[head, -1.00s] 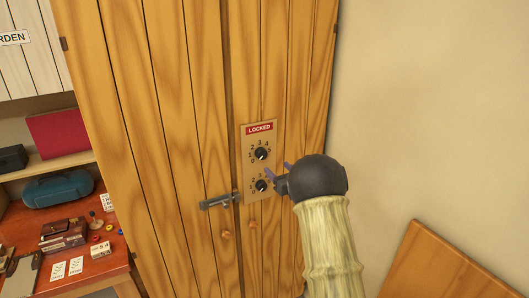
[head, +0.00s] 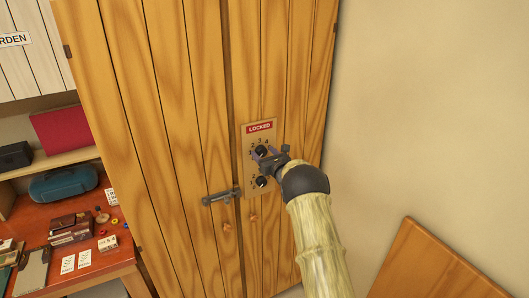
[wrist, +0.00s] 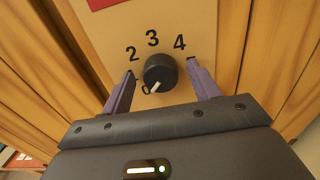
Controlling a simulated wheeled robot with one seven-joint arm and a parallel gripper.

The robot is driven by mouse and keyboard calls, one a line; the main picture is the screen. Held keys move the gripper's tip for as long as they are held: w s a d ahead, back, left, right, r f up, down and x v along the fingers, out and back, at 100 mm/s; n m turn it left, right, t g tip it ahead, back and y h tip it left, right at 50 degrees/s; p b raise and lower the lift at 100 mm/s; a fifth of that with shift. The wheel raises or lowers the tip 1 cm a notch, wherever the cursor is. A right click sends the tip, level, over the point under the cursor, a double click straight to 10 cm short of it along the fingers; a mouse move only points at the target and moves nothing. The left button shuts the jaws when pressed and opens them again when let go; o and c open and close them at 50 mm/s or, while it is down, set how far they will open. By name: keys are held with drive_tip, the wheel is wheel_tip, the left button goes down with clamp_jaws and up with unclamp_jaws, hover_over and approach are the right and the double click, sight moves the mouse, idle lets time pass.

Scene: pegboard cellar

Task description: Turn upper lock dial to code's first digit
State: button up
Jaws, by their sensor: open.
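The upper lock dial (head: 261,151) is a round black knob on a tan plate (head: 247,140) on the wooden cabinet door. In the wrist view the dial (wrist: 160,69) has its white mark pointing down-left, towards the 0. The digits 2, 3 and 4 show above it; others are hidden by the fingers. My gripper (wrist: 161,82) is open, with one purple finger on each side of the dial; I cannot tell whether either touches it. In the head view my gripper (head: 266,157) partly covers the upper dial. The lower dial (head: 262,182) sits below it.
A red LOCKED sign (head: 260,127) is above the dials. A red desk (head: 112,262) with small items and cards stands at far left. A wooden panel (head: 430,262) is at lower right.

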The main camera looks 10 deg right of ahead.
drive_tip(key=c, duration=1)
drive_tip(key=shift+o, duration=0.2)
